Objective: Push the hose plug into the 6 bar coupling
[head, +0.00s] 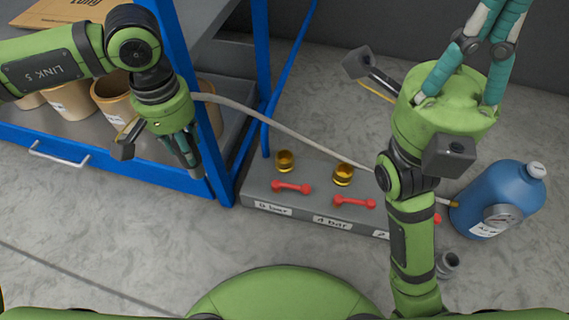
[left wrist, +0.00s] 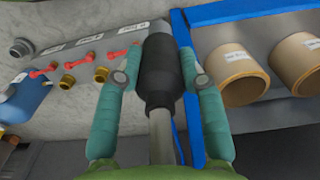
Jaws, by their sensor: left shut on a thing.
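My left gripper (head: 188,160) points down in front of the blue shelf frame. In the left wrist view it (left wrist: 161,88) is shut on the black sleeve of the hose plug (left wrist: 160,75), whose grey tip faces away from my wrist. The plug is hard to make out in the head view. The grey block (head: 260,184) on the floor carries brass couplings. The 6 bar coupling (head: 284,158) is at its left end, behind a red lever (head: 291,187). The plug is apart from it. My right gripper (head: 478,60) points up, its fingertips cut off by the frame.
The hose (head: 270,126) runs from my left gripper towards the blue tank (head: 495,200) at the right. The 4 bar coupling (head: 343,174) stands right of the 6 bar one. My right arm hides the block's right end. A blue shelf post (head: 205,150) stands beside my left gripper.

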